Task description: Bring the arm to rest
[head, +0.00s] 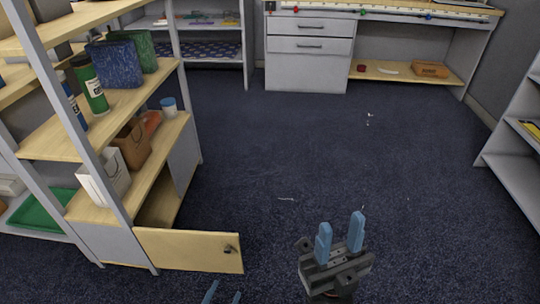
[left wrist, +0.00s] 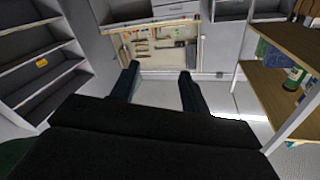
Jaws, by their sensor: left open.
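My left gripper (head: 224,290) shows at the bottom edge of the head view as two blue fingertips set apart; the rest of it is out of frame. In the left wrist view its two dark fingers (left wrist: 160,75) stand apart with nothing between them. My right gripper (head: 341,222) is in the lower right of the head view, with two blue fingers pointing up and spread apart. It is empty, over the dark blue carpet.
An open shelf unit (head: 65,147) with boxes and cans stands at left. A low wooden door panel (head: 190,250) juts out from it near my left gripper. A drawer unit (head: 308,72) stands at the back, a grey shelf (head: 514,105) at right. The central carpet (head: 330,150) is mostly clear.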

